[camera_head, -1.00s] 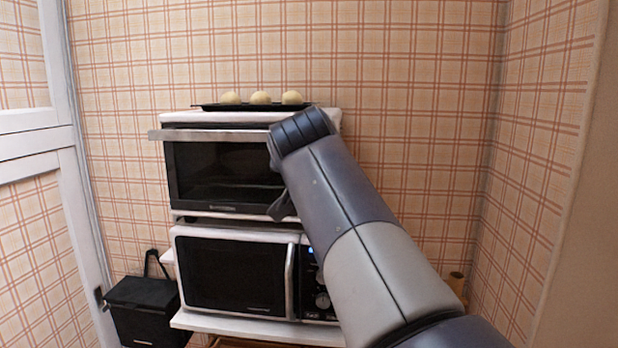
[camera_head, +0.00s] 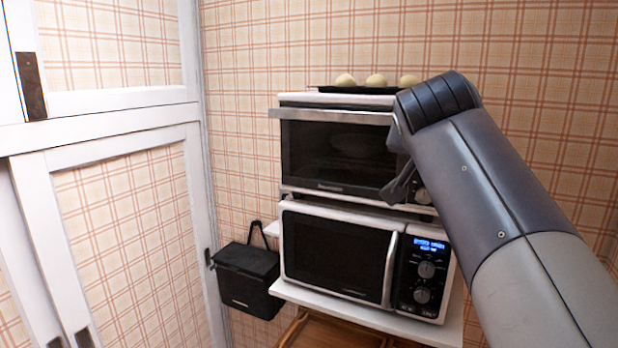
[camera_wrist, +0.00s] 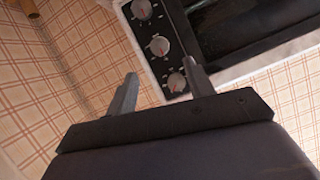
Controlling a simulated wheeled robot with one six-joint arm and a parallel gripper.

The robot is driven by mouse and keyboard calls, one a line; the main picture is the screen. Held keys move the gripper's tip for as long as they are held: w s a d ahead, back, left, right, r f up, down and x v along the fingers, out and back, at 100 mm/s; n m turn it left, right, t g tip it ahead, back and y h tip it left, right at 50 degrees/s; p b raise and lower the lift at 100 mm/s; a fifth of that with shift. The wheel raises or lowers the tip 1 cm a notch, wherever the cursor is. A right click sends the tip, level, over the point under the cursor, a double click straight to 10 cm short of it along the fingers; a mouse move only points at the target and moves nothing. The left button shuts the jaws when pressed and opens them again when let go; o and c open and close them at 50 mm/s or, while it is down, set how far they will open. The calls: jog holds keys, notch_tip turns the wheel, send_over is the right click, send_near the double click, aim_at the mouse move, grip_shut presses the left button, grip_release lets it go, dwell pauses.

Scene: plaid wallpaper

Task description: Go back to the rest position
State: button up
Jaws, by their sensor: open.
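My gripper (camera_wrist: 160,88) shows in the wrist view with its two fingers apart and nothing between them. In the head view my gripper (camera_head: 398,185) is partly hidden behind my arm, in front of the right side of the toaster oven (camera_head: 335,160). The oven's knobs (camera_wrist: 158,46) show beyond the fingertips in the wrist view. The oven door looks shut, with its handle (camera_head: 330,115) along the top.
A dark tray (camera_head: 345,90) with three pale dough balls (camera_head: 376,80) lies on top of the oven. A microwave (camera_head: 335,255) stands below on a white shelf (camera_head: 350,315). A black box (camera_head: 247,280) hangs at left near a white-framed door (camera_head: 110,150).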

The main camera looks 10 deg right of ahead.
jog(key=p+x, duration=0.1)
jog(key=x, duration=0.7)
jog(key=shift+w+d+f+p, duration=0.15)
jog(key=shift+w+d+p, duration=0.05)
jog(key=shift+w+p, duration=0.15)
